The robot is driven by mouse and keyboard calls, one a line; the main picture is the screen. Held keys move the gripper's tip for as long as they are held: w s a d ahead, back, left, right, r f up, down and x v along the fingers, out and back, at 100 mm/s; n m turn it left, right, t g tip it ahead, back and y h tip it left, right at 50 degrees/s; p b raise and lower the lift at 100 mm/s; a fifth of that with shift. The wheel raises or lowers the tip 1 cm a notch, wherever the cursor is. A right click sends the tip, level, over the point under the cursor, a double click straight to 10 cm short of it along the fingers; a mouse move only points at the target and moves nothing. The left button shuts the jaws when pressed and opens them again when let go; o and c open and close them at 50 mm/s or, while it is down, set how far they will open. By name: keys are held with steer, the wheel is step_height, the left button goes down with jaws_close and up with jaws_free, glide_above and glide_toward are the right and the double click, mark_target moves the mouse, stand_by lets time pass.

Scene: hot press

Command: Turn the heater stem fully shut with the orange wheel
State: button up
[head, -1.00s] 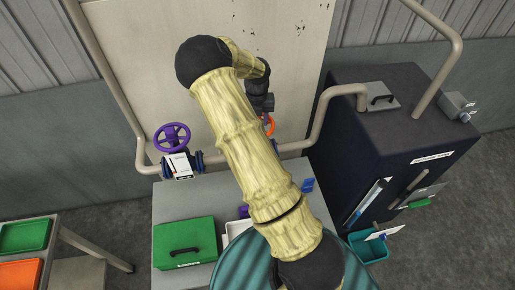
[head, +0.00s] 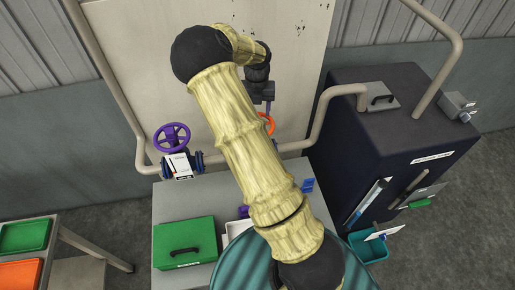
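The orange wheel (head: 267,123) is on the pipe at the back of the bench, in the head view just right of my arm. Only part of its rim shows; my arm and gripper hide the rest, and the stem cannot be made out. My gripper (head: 268,108) is dark and points down at the wheel's upper part. It is at or very close to the rim; I cannot tell whether it touches. Its fingers are too small and hidden to show whether they are open or shut.
A purple wheel (head: 171,138) stands on the same pipe to the left, with a white tag (head: 179,166) below it. A green box (head: 185,243) sits on the grey bench (head: 165,205). A dark cabinet (head: 400,150) stands on the right. Pipes run close on both sides.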

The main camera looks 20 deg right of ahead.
steer(key=shift+r, duration=1.95)
steer(key=shift+s+f+n+b, duration=0.3)
steer(key=shift+n, duration=0.1)
steer(key=s+f+n+b, duration=0.1)
steer(key=n, duration=0.1)
steer(key=s+a+f+n+b, duration=0.1)
steer(key=s+n+b, duration=0.1)
steer(key=n, duration=0.1)
steer(key=s+f+n+b, duration=0.1)
steer(key=s+f+n, duration=0.1)
steer(key=n, duration=0.1)
steer(key=shift+s+a+y, duration=0.2)
steer(key=shift+a+y, duration=0.1)
steer(key=shift+a, duration=0.1)
steer(key=s+a+f+n+t+b, duration=0.1)
steer(key=s+a+f+n+b, duration=0.1)
steer(key=n, duration=0.8)
steer(key=s+a+f+n+b, duration=0.3)
steer(key=s+n+b, duration=0.3)
steer(key=n, duration=0.5)
steer(key=s+a+f+n+t+b, duration=0.1)
steer(key=s+a+f+n+b, duration=0.2)
steer(key=s+n, duration=0.5)
steer(key=a+n+b, duration=0.1)
steer(key=n, duration=0.2)
steer(key=shift+a+t+b, duration=0.3)
steer(key=shift+a+b, duration=0.05)
steer(key=shift+b, duration=0.05)
